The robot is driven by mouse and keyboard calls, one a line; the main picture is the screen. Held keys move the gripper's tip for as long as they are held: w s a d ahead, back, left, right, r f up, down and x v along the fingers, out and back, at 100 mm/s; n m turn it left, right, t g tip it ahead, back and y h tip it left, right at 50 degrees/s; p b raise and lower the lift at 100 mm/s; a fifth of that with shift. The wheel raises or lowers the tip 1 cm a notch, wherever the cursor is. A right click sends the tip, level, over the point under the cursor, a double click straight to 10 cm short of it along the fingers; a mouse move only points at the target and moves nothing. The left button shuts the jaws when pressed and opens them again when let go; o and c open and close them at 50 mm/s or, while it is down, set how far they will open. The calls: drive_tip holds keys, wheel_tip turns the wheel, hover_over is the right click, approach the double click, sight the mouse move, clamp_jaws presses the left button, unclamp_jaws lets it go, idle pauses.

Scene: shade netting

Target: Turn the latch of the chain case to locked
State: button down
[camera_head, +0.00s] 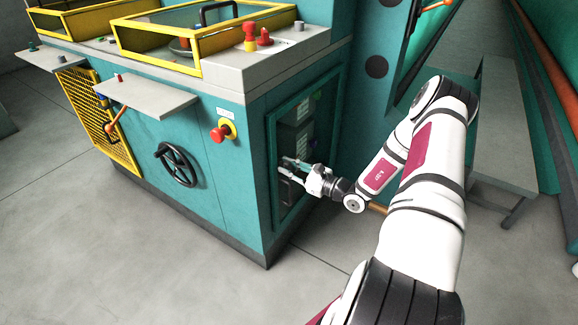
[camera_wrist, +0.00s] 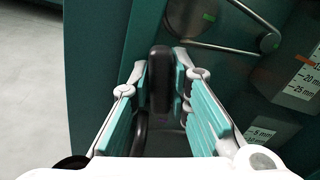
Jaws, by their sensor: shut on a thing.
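My gripper (camera_head: 284,167) reaches to the recessed side panel of the teal machine in the head view. In the wrist view, the two teal-padded fingers of my gripper (camera_wrist: 162,70) are closed around a black upright handle (camera_wrist: 160,88), which appears to be the latch. The handle stands roughly upright in that view, and its lower part is partly hidden between the fingers. The chain case (camera_head: 300,120) is the dark recess in the machine's side. Any locked or unlocked marking at the latch cannot be made out.
In the wrist view a belt or chain loop (camera_wrist: 225,42) runs beside the fingers, with grey blocks with scale marks (camera_wrist: 296,82) at right. The head view shows a black handwheel (camera_head: 176,164) and a red knob (camera_head: 222,131) on the machine front. The floor (camera_head: 120,255) is clear.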

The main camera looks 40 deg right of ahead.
drive_tip(key=shift+m+p, duration=0.4)
drive_tip(key=shift+m, duration=1.2)
drive_tip(key=shift+d, duration=0.1)
drive_tip(key=c, duration=1.6)
unclamp_jaws()
drive_tip(key=shift+o, duration=0.2)
drive_tip(key=v, duration=1.2)
